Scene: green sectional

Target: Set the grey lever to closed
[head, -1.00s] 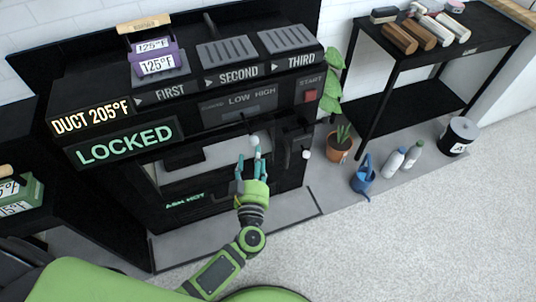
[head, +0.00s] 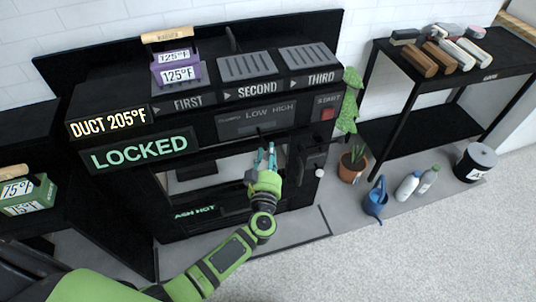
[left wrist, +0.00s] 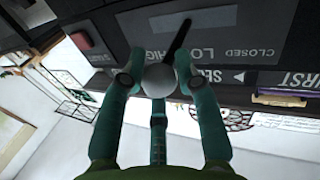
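The grey lever (left wrist: 160,78) shows in the left wrist view as a round grey knob on a dark stem that slants up and right to the black oven panel. CLOSED, LOW and HIGH are printed on the panel (left wrist: 245,52), upside down in this view. My left gripper (left wrist: 158,70) has its teal fingers spread around the knob; whether they touch it is unclear. In the head view my left gripper (head: 265,158) is in front of the panel, below LOW HIGH, and hides most of the lever. My right gripper is not seen.
The black oven (head: 190,195) has a lit LOCKED sign (head: 140,151) and three top slots, with a purple box (head: 178,73) at FIRST. A dark handle (head: 310,160) with a white knob stands right of my gripper. A plant, blue can and bottles stand farther right.

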